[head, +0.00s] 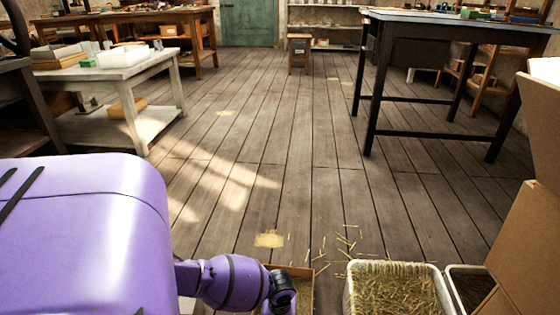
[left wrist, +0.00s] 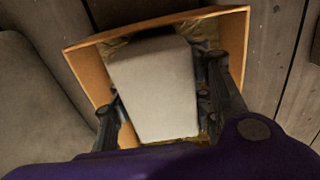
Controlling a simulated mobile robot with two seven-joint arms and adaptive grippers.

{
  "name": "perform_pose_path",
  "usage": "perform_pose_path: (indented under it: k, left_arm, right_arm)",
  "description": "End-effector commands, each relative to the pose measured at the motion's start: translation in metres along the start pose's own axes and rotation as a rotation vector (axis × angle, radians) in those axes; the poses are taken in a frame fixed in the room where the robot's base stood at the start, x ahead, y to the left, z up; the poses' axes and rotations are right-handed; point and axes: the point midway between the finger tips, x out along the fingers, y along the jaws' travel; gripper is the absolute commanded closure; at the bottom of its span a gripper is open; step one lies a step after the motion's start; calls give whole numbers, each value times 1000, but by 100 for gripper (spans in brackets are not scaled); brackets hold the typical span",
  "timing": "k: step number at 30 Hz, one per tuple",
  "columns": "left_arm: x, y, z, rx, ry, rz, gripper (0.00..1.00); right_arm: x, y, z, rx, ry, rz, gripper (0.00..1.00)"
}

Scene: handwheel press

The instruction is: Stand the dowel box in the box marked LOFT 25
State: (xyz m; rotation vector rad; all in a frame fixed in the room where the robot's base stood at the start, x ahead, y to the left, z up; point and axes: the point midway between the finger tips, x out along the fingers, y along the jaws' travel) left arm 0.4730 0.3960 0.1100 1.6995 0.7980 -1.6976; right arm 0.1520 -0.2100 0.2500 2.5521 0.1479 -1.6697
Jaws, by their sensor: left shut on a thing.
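The dowel box (left wrist: 152,88) is a pale grey, plain block in the left wrist view. My left gripper (left wrist: 162,85) is shut on it, one dark finger on each side. Under and around it is an open orange-brown box (left wrist: 85,62) with crumpled brownish lining. The dowel box is over or within its opening; I cannot tell if it touches the bottom. In the head view the open box (head: 307,273) shows only partly at the bottom edge, behind my purple left wrist. No LOFT 25 marking is readable. My right gripper is not in view.
A white bin of straw-like sticks (head: 397,289) and a darker bin (head: 468,285) stand to the right, beside brown cardboard (head: 525,245). Loose sticks lie on the plank floor (head: 290,150). A white table (head: 125,62) and a dark table (head: 450,25) stand farther off; the floor between is clear.

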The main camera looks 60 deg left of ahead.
Motion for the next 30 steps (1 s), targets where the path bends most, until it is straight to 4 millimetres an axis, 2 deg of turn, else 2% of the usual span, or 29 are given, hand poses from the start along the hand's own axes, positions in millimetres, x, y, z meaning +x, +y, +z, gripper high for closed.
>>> perform_pose_path:
  k: [1, 5, 14, 17, 20, 30]
  left_arm:
    - [1, 0, 0, 0, 0, 1, 51]
    - [0, 0, 0, 0, 0, 0, 35]
    - [0, 0, 0, 0, 0, 0, 35]
    - [-6, 0, 0, 0, 0, -1, 35]
    - [-22, 0, 0, 1, 1, 1, 35]
    - [-96, 1, 0, 1, 2, 4, 35]
  right_arm:
    - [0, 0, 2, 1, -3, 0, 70]
    - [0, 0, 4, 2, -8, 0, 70]
    - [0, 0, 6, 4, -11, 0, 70]
    - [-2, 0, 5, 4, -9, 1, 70]
    - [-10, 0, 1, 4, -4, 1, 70]
    - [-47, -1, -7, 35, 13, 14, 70]
